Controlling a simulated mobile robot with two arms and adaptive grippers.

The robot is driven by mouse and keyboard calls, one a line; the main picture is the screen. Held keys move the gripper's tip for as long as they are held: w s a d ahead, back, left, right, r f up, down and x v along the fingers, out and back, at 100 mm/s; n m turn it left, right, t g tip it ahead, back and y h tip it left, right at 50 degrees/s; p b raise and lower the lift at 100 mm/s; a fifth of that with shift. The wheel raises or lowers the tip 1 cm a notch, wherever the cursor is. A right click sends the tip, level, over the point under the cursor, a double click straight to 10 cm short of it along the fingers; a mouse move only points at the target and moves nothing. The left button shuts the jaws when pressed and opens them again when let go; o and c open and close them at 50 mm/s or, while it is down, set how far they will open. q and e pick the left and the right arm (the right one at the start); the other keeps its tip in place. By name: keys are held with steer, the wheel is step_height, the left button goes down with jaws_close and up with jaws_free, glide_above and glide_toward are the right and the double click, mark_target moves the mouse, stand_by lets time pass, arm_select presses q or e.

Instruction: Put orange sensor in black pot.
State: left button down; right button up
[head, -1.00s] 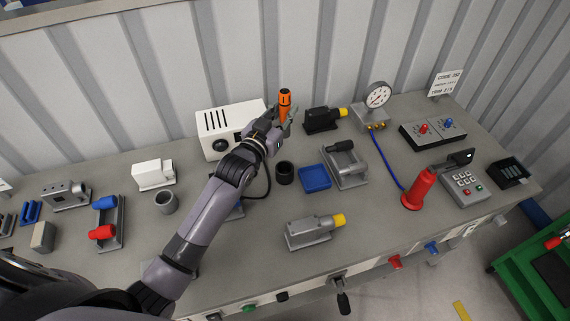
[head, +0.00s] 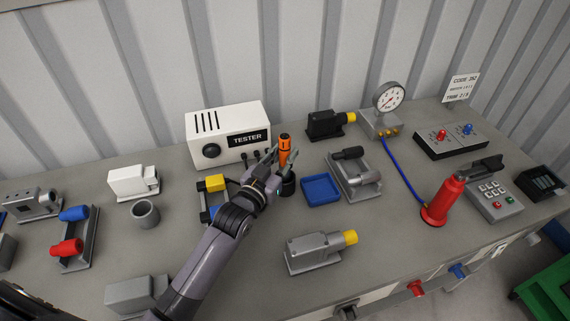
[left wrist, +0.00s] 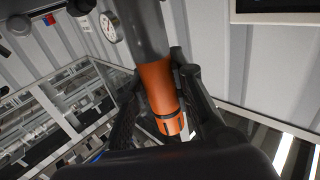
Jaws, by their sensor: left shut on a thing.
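The orange sensor (head: 285,151) stands roughly upright in the grip of my left gripper (head: 279,170). In the left wrist view the orange sensor (left wrist: 160,97) sits between the two fingers, with a dark band near one end. The black pot (head: 287,188) is on the bench directly below the gripper, partly hidden by the fingers. The sensor's lower end is hidden, so I cannot tell whether it is inside the pot's rim. My right gripper is not in view.
The white tester box (head: 228,134) stands close behind the gripper. A blue tray (head: 321,189) and a grey fixture (head: 356,177) are to the right of the pot. A grey cup (head: 145,214) is at left. The bench front right of my arm holds a grey yellow-capped sensor (head: 318,252).

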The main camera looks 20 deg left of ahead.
arm_select(q)
step_height(320, 180, down, 2)
steer(key=shift+f+b, duration=0.1)
steer(key=shift+b, duration=0.4)
steer(key=shift+w+f, duration=0.15)
steer(key=shift+f, duration=0.15)
steer(key=shift+w+r, duration=0.1)
steer(key=shift+w, duration=0.05)
steer(key=shift+s, duration=0.25)
steer(key=shift+w+f+b, duration=0.1)
steer(key=shift+f+b, duration=0.25)
steer(key=shift+f, duration=0.25)
steer(key=c, duration=1.4)
jaws_free()
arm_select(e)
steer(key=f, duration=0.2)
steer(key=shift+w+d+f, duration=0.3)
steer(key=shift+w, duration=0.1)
